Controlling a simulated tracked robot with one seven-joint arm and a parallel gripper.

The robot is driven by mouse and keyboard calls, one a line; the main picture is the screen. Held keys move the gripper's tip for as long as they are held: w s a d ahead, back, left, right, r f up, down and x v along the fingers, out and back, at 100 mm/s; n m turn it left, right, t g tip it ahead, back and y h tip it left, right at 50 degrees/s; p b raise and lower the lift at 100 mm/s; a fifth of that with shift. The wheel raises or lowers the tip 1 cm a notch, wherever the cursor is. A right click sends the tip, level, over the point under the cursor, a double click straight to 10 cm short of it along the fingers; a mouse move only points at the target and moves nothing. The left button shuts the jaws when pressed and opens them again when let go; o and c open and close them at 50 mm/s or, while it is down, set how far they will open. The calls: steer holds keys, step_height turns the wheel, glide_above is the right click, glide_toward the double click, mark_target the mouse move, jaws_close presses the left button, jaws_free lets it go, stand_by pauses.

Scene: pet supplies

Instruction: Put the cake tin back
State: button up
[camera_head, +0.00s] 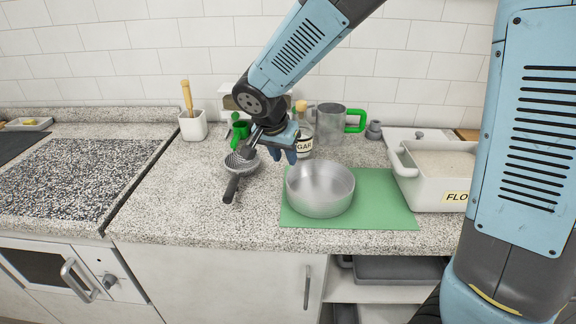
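The cake tin (333,207) is a round, silver metal tin with an open top. It stands upright on a green mat (391,205) on the speckled counter. My gripper (284,156) points down just behind the tin's back-left rim. I cannot tell whether it touches the tin, and the opening between its fingers is too small to judge.
A sieve (242,166) with a dark handle lies left of the tin. A corked bottle (302,128) and a green-handled jug (333,124) stand behind, and a white flour bin (433,182) right. An open shelf (371,290) below holds dark trays. The front-left counter is clear.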

steer(key=shift+v, duration=1.2)
steer(key=s+d+r+n+y, duration=0.1)
steer(key=s+d+r, duration=0.25)
steer(key=d, duration=0.55)
steer(key=s+d+r+n, duration=0.1)
steer(key=s+d+r, duration=0.1)
steer(key=d+r, duration=0.45)
steer(key=s+d+r+n+t+y, duration=0.1)
steer(key=s+d+r+n, duration=0.1)
steer(key=s+d, duration=0.8)
steer(key=shift+s+d+n+t, duration=0.2)
steer(key=shift+s+n+t, duration=0.15)
steer(key=shift+s, duration=0.4)
